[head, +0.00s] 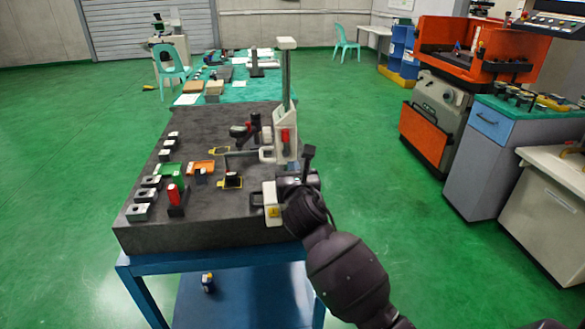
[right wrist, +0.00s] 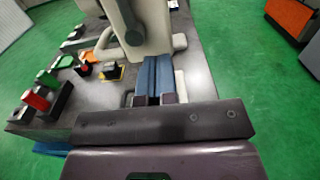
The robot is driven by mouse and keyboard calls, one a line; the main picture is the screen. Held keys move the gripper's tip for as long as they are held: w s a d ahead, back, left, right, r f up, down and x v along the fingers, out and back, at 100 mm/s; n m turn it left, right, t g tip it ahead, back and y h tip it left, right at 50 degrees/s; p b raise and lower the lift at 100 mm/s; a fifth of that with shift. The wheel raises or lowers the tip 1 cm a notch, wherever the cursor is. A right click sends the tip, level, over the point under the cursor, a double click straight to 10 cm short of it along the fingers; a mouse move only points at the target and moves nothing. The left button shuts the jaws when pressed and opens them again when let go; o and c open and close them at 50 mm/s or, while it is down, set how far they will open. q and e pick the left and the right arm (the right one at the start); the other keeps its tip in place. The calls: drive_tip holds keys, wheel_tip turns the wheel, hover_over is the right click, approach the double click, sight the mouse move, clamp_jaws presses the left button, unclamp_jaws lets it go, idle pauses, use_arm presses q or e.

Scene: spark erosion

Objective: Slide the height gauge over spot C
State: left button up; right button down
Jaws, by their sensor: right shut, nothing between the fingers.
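The height gauge (head: 285,140) stands upright on the dark surface plate (head: 190,227), with a tall grey column, a white base and a red part low on its front. Its white body also fills the upper middle of the right wrist view (right wrist: 153,28). My right gripper (head: 288,178) is at the near side of the gauge's base. In the right wrist view its fingers (right wrist: 155,72) are together and empty, pointing at the base; I cannot tell whether they touch it. Two yellow-edged spots, a far one (head: 220,149) and a near one (head: 240,184), lie left of the gauge. No spot letter is readable.
Green (head: 171,169) and orange (head: 201,166) trays, a red-handled piece (head: 174,195) and several grey blocks (head: 139,211) occupy the plate's left. The plate's front middle is clear.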

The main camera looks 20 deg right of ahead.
drive_tip(key=shift+w+d, duration=0.15)
drive_tip(key=shift+w, duration=0.4)
drive_tip(key=x, duration=0.7)
drive_tip(key=shift+w+d+p, duration=0.1)
drive_tip(key=shift+w+p, duration=0.2)
drive_tip(key=shift+w, duration=0.1)
drive_tip(key=shift+d+r, duration=0.1)
drive_tip(key=shift+r, duration=0.1)
